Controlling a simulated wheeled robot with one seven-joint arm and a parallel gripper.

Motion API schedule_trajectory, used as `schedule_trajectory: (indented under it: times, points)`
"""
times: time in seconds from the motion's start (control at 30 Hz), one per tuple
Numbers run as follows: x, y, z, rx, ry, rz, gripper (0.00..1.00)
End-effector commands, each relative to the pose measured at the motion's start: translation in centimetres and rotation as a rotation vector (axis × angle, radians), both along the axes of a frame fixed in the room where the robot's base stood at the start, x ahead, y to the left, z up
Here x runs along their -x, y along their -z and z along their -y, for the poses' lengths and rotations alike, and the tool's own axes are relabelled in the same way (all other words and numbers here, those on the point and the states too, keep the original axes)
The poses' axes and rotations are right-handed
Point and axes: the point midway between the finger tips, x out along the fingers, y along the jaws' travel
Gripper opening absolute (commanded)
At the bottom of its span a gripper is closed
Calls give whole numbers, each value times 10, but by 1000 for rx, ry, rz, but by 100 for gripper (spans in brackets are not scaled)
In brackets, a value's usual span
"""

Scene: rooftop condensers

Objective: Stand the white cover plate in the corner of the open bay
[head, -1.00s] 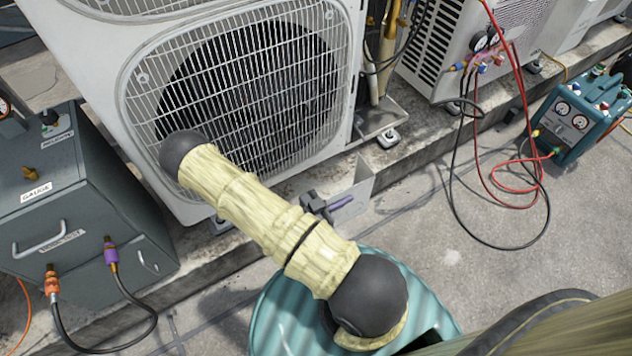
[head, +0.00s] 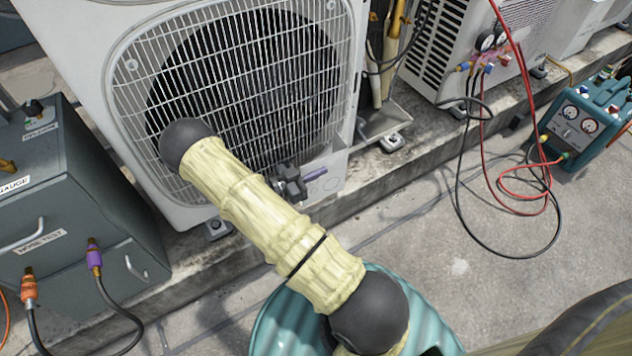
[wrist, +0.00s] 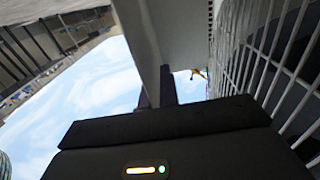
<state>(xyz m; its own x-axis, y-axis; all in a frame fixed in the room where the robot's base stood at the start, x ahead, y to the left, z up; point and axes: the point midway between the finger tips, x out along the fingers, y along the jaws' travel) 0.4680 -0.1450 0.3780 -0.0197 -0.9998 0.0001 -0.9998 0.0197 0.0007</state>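The white cover plate (head: 328,186) is held in front of the lower right corner of the big condenser, partly behind my gripper. My gripper (head: 293,182) is shut on it; in the wrist view my dark fingers (wrist: 156,88) pinch the plate (wrist: 180,35), which extends away from them. The open bay (head: 382,60) is at the condenser's right side, with insulated pipes inside and a floor tray (head: 388,118) at the bottom. The plate is below and left of the bay, outside it. My arm hides part of the condenser front.
The condenser's fan grille (head: 245,85) is close beside the gripper; it fills the right of the wrist view. A grey toolbox (head: 75,200) with hoses stands at left. A second condenser (head: 450,45), hoses and a teal machine (head: 585,120) are at right.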

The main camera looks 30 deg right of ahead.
Motion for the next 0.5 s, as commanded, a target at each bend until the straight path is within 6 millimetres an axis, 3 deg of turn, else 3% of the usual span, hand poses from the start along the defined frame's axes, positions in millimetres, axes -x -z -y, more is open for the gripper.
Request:
schedule_trajectory:
  times: [0.2, 0.5]
  points:
    - [0, 2, 0, 3, 0, 1, 0]
    - [-3, 41, 0, 3, -1, 2, 0]
